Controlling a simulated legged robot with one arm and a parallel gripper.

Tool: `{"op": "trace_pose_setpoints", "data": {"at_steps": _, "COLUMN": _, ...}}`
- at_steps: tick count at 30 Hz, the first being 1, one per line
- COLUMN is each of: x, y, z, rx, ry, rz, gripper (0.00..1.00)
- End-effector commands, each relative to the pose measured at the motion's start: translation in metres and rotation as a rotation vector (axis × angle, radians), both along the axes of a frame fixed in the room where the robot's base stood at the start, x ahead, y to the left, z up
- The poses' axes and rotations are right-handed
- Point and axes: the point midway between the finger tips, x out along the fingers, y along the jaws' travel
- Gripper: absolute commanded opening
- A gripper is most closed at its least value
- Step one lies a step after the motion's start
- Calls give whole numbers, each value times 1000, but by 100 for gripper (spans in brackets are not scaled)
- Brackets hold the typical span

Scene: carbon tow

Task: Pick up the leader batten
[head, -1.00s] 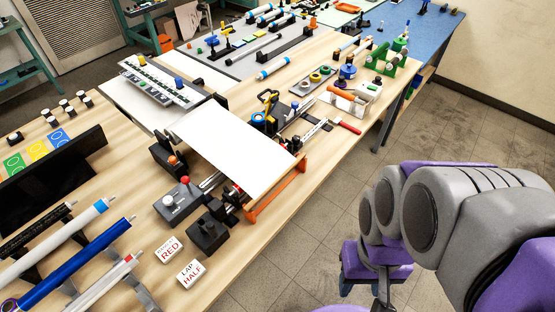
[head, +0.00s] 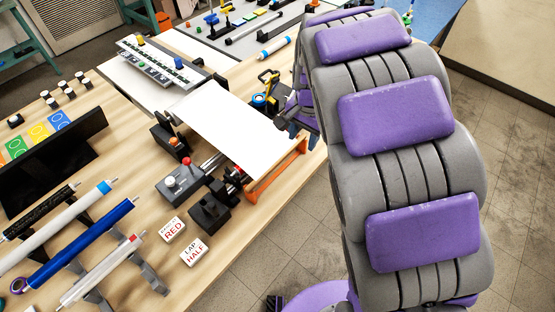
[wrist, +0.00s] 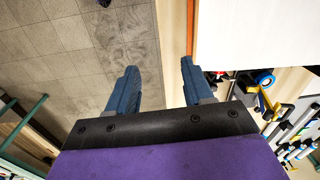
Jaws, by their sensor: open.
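An orange bar (head: 278,174), which I take to be the leader batten, runs along the right front edge of a white sheet (head: 235,125) on the bench. It also shows in the wrist view as an orange strip (wrist: 190,28) beside the white sheet. My gripper (wrist: 158,68) is open with nothing between its blue fingers; the strip lies beyond the right finger, apart from it. In the head view my gripper (head: 287,122) is by the sheet's far right corner, partly hidden by my arm.
A grey block with a red knob (head: 182,180) and a black block (head: 210,212) stand left of the bar. Cards reading RED (head: 173,229) and LAP HALF (head: 194,251) lie nearby. Rolls on racks (head: 80,243) fill the front left.

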Motion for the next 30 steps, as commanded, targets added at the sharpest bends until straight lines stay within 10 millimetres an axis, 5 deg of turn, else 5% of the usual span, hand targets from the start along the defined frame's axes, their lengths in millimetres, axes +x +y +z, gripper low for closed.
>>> {"op": "trace_pose_setpoints", "data": {"at_steps": 3, "x": 29, "y": 24, "z": -17, "rx": 16, "ry": -11, "rz": -37, "gripper": 51}}
{"op": "trace_pose_setpoints", "data": {"at_steps": 9, "x": 53, "y": 48, "z": -31, "rx": 41, "ry": -22, "rz": -76, "gripper": 51}}
{"op": "trace_pose_setpoints", "data": {"at_steps": 17, "x": 57, "y": 52, "z": -49, "rx": 45, "ry": -23, "rz": -82, "gripper": 51}}
{"op": "trace_pose_setpoints", "data": {"at_steps": 30, "x": 62, "y": 60, "z": -134, "rx": 43, "ry": -19, "rz": -81, "gripper": 51}}
